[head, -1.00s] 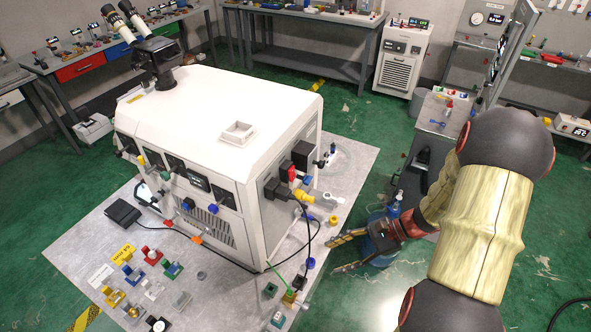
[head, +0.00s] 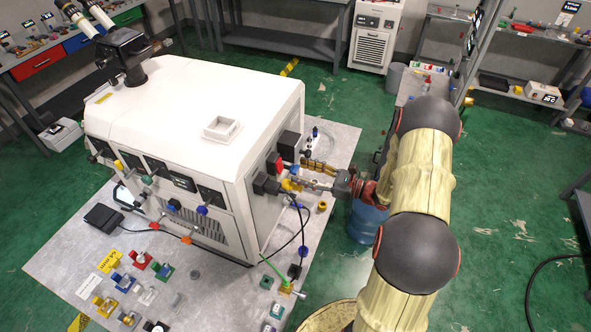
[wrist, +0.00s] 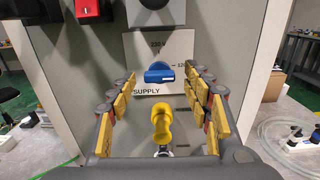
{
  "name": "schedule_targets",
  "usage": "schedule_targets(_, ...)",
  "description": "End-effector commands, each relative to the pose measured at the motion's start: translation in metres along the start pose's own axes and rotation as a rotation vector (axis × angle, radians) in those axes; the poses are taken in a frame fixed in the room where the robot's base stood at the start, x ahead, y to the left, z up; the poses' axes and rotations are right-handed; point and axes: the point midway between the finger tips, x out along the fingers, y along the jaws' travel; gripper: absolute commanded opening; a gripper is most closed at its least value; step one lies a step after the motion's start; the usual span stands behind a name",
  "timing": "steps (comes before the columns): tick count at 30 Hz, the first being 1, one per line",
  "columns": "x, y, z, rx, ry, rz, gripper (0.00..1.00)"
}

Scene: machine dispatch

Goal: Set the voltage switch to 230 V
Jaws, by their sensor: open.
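The voltage switch is a blue knob (wrist: 159,73) on a pale plate (wrist: 180,48) marked SUPPLY, on the machine's side wall, in the wrist view. Its bar lies roughly level. The plate's upper mark is partly legible and looks like 230 V; a mark beginning 12 sits to the right. My gripper (wrist: 160,80) is open, with its yellow-padded fingers left and right of the blue knob and no clear contact. In the head view my gripper (head: 297,174) reaches the right side of the white machine (head: 190,100), and I cannot make out the knob there.
A yellow connector (wrist: 162,122) sticks out just below the knob, between the fingers. A black cable (head: 303,225) hangs below my gripper. A blue drum (head: 367,222) stands under my arm.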

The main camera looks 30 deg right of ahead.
Motion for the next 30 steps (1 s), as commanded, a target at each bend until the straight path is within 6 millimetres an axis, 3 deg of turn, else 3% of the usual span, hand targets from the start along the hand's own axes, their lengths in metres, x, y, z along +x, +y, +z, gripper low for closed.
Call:
schedule_targets(6,0.024,0.001,0.0,0.0,0.002,0.002,0.5)
schedule_targets(17,0.028,0.0,0.0,-0.001,0.002,0.0,0.49)
schedule_targets(30,0.028,0.0,0.0,-0.001,0.002,0.001,0.24)
